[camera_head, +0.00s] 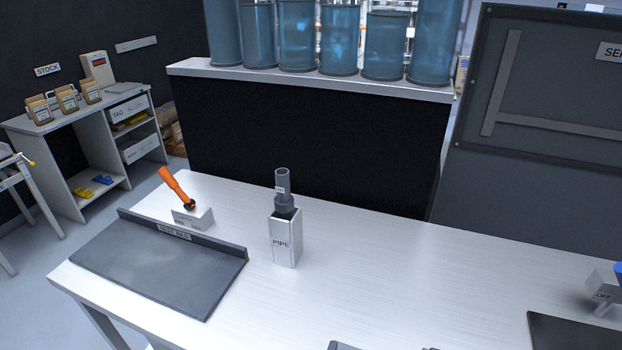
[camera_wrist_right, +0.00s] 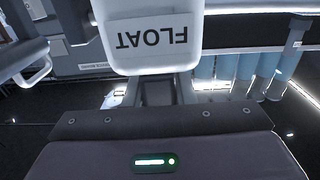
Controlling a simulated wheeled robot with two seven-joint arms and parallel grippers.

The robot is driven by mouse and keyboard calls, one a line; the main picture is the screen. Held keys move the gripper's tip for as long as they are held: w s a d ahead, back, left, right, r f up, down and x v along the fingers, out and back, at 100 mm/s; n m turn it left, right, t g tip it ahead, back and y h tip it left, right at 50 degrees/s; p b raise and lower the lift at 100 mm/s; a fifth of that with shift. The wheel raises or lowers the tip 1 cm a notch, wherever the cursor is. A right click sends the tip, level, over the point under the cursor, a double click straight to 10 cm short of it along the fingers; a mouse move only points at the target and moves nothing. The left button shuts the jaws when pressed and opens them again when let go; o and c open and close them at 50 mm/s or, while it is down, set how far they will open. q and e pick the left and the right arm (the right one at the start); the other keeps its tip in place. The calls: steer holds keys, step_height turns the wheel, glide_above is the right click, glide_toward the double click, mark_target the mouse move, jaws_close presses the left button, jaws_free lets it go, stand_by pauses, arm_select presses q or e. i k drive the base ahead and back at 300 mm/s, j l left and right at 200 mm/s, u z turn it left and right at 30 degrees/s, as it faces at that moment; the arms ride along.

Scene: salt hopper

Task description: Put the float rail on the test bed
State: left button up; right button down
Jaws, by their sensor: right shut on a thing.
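The test bed (camera_head: 160,262) is a flat dark grey plate with a raised, labelled strip along its back edge. It lies on the left end of the white table in the head view, and its top is bare. In the right wrist view, a white piece marked FLOAT (camera_wrist_right: 150,62), apparently the float rail, fills the upper middle, its lettering upside down. My right gripper (camera_wrist_right: 160,92) is shut on it; the exact contact is partly hidden. Neither gripper shows in the head view.
An orange-handled lever (camera_head: 175,184) on a white block stands behind the test bed. A PIPE holder (camera_head: 286,240) with a grey pipe stands upright to its right. The table's middle (camera_head: 390,270) is clear. A dark mat (camera_head: 575,335) lies at the right front.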

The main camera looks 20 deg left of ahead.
mark_target(153, 259)
steer(key=j+u, duration=0.15)
steer(key=j, duration=0.65)
steer(key=j+u, duration=0.15)
steer(key=j, duration=0.7)
steer(key=j+u, duration=0.15)
steer(key=j, duration=0.65)
steer(key=i+j+u, duration=0.15)
steer(key=j, duration=0.65)
